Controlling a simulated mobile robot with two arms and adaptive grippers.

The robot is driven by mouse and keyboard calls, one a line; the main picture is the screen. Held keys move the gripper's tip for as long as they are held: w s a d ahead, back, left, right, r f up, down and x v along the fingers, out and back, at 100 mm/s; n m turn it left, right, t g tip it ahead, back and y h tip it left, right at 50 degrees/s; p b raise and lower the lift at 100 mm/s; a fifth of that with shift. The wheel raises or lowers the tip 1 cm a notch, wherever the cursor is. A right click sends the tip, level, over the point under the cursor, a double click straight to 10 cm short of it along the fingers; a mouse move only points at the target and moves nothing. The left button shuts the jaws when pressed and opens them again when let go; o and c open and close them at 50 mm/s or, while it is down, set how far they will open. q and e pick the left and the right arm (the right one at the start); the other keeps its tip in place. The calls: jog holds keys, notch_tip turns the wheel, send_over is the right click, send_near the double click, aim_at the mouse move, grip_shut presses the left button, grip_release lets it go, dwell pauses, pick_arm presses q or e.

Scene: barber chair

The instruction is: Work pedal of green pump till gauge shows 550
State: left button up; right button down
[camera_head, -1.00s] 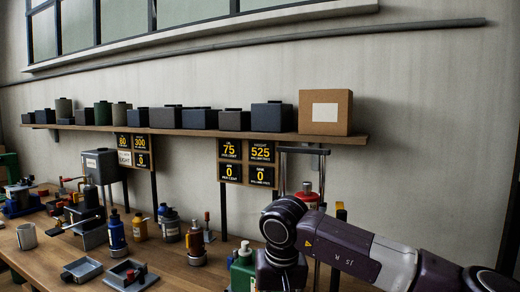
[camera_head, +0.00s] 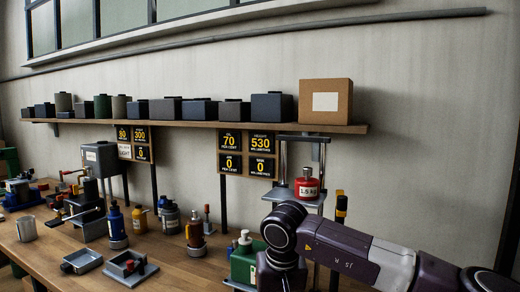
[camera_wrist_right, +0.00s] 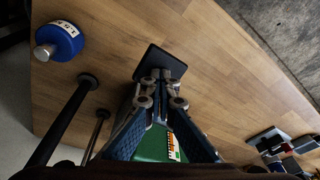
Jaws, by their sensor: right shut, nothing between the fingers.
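The green pump (camera_head: 243,266) stands at the bench front, partly behind my right arm; its green body (camera_wrist_right: 152,146) also shows between my fingers in the wrist view. The height gauge (camera_head: 262,142) reads 530 millimetres, and the panel beside it (camera_head: 230,140) reads 70 per cent. A dark flat pad, seemingly the pedal (camera_wrist_right: 160,62), lies just beyond my fingertips. My right gripper (camera_wrist_right: 160,82) is shut and empty, pointing at this pad; I cannot tell if they touch. A red 1.5 kg weight (camera_head: 307,188) sits on the lift platform (camera_head: 293,196). My left gripper is out of view.
A blue weight (camera_wrist_right: 60,41) and dark posts (camera_wrist_right: 62,125) stand left in the wrist view. Small trays (camera_head: 82,262), bottles and other devices stand along the bench's left. A shelf (camera_head: 190,124) with dark boxes and a cardboard box (camera_head: 326,106) runs above.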

jog(key=shift+x, duration=0.9)
jog(key=shift+d+r, duration=0.1)
jog(key=shift+r, duration=0.2)
jog(key=p+v, duration=0.1)
jog(key=v, duration=0.1)
jog(key=p+v, duration=0.2)
jog(key=v, duration=0.1)
jog(key=shift+w+a+r, duration=0.2)
jog(key=shift+a+r, duration=0.05)
jog(key=shift+r, duration=0.1)
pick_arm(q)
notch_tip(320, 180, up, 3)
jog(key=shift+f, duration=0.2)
pick_arm(e)
jog(key=shift+f, duration=0.1)
